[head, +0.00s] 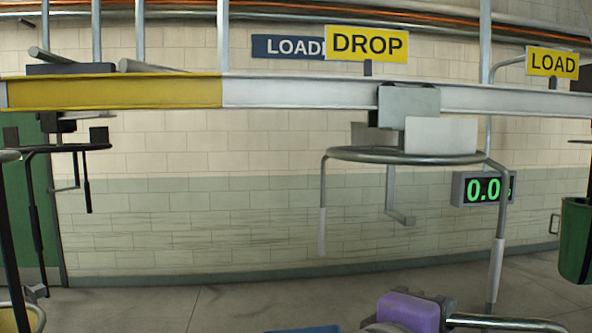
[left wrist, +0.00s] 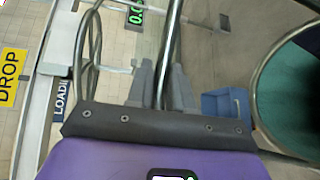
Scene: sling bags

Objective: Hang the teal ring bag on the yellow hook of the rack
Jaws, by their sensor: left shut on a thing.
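My left gripper (head: 446,312), with a purple body, is at the bottom of the head view, right of centre. In the left wrist view its two grey fingers (left wrist: 162,95) are shut on a metal bar. A metal bar (head: 510,323) also runs right from the gripper in the head view. A teal bag (left wrist: 295,85) with a metal rim shows at the right of the left wrist view; most of it is cut off. The rack's rail has a yellow section (head: 115,92) at the left, with a dark hanger (head: 70,147) below it. No clearly yellow hook shows. My right gripper is not in view.
A hanger with a metal ring (head: 350,154) and downward legs hangs from the white rail (head: 290,94), above my left gripper. A green bag (head: 577,240) hangs at the far right. A blue box (left wrist: 222,110) stands on the floor. DROP (head: 367,43) and LOAD signs are above.

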